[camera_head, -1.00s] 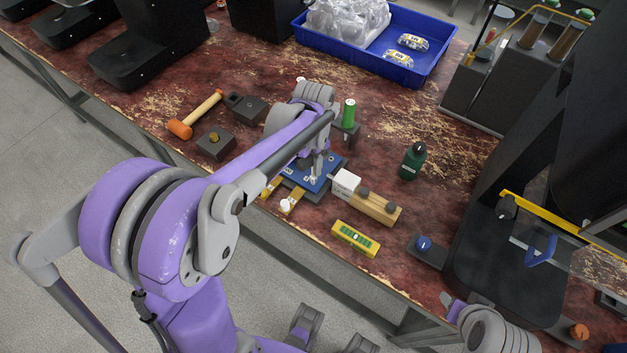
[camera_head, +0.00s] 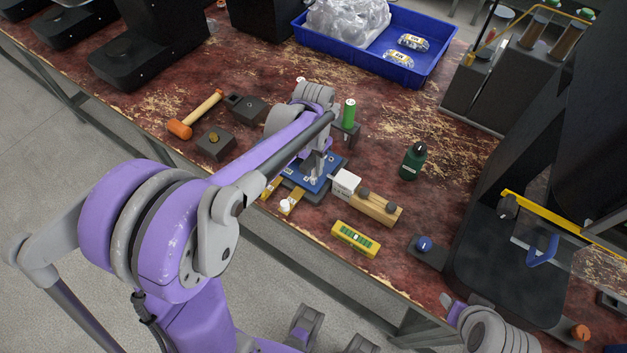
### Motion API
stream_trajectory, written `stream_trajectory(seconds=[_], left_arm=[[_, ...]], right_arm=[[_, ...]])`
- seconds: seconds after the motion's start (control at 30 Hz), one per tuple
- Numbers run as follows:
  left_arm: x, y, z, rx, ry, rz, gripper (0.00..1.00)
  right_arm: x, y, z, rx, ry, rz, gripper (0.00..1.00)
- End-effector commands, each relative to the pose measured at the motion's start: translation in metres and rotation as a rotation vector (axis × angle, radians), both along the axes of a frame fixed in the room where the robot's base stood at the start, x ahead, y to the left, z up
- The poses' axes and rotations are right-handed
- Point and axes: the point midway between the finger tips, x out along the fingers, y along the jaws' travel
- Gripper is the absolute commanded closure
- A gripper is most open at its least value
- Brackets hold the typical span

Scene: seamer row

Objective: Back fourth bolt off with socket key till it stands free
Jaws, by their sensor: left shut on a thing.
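The blue plate (camera_head: 330,180) lies on a dark base near the table's front edge, with small light bolt heads on it. My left gripper (camera_head: 316,162) is over the plate, pointing down, and is shut on the socket key. The key is mostly hidden by my forearm and fingers, and the fourth bolt cannot be told apart under them. My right gripper (camera_head: 452,303) is only partly in view at the bottom right, away from the plate; its jaws cannot be made out.
An orange mallet (camera_head: 181,128) lies left. A blue tray (camera_head: 435,75) is behind.

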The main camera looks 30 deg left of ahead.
Motion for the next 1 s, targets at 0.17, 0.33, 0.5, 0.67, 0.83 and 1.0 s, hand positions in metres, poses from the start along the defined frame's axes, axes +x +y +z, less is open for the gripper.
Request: stream_trajectory(seconds=[0.17,0.33,0.5,0.67,0.83,1.0], left_arm=[[0.0000,0.0000,0.0001,0.000,0.000,0.004,1.00],[0.0000,0.0001,0.0000,0.000,0.000,0.084,1.00],[0.0000,0.0001,0.0000,0.000,0.000,0.279,1.00],[0.0001,0.0001,0.0001,0.000,0.000,0.337,1.00],[0.0001,0.0001,0.0001,0.000,0.000,0.336,1.00],[0.0000,0.0001,0.0000,0.000,0.000,0.477,1.00]], right_arm=[[0.0000,0.0000,0.0000,0.000,0.000,0.000,0.50],[0.0000,0.0000,-0.0004,0.000,0.000,0.000,0.50],[-0.0002,0.0000,-0.0012,0.000,0.000,0.000,0.50],[-0.0002,0.0000,-0.0013,0.000,0.000,0.000,0.50],[-0.0002,0.0000,-0.0013,0.000,0.000,0.000,0.50],[-0.0004,0.0000,-0.0021,0.000,0.001,0.000,0.50]])
